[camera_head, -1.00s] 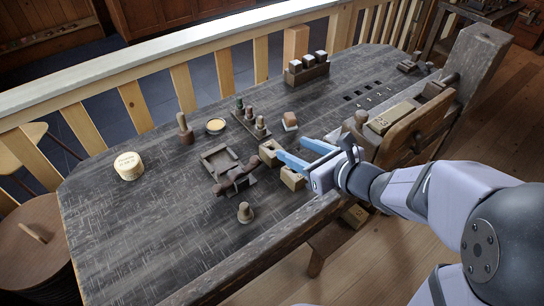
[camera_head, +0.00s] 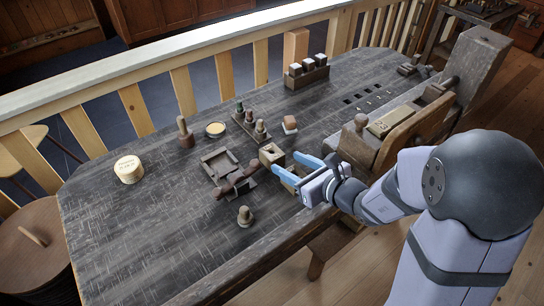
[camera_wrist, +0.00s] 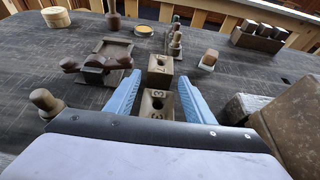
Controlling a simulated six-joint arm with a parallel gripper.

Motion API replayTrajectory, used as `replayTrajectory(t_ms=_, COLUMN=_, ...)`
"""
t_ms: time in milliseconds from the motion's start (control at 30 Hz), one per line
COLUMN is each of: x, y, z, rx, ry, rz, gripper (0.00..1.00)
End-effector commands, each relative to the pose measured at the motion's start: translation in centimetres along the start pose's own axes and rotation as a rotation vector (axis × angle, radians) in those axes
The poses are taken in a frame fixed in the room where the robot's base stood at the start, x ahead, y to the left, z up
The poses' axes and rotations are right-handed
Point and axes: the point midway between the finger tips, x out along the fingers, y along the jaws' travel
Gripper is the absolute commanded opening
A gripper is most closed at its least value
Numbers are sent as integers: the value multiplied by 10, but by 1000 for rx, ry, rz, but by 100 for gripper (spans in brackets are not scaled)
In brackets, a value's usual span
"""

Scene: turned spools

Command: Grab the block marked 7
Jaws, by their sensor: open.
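My gripper (camera_head: 286,162) is open and empty, with blue fingers low over the table. In the wrist view my gripper (camera_wrist: 158,78) has its fingers spread to either side of two wooden blocks with round holes in the top. The nearer block (camera_wrist: 157,106) carries what looks like a 3 and lies between the fingers. The farther block (camera_wrist: 160,70) lies just beyond, around the fingertips; its small mark looks like a 7. In the head view the farther block (camera_head: 271,154) stands ahead of the fingers, and the nearer one is mostly hidden by my gripper.
A square dark tray (camera_head: 220,163) and a dark turned piece (camera_head: 236,183) lie left of the blocks. A small spool (camera_head: 245,216) stands nearer the front edge. A pale-topped block (camera_head: 290,125) stands behind, and a wooden vise (camera_head: 400,140) to the right. The table's left part is mostly clear.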

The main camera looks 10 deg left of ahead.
Motion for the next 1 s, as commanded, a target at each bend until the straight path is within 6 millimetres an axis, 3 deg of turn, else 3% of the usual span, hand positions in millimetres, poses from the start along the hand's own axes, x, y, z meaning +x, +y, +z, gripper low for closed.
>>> replayTrajectory(t_ms=600, x=50, y=-1, z=-2, rx=-1, ry=1, rz=2, gripper=48)
replayTrajectory(t_ms=900, x=52, y=-1, z=-2, rx=-1, ry=0, rz=0, gripper=48)
replayTrajectory(t_ms=1000, x=52, y=-1, z=-2, rx=-1, ry=0, rz=0, gripper=25)
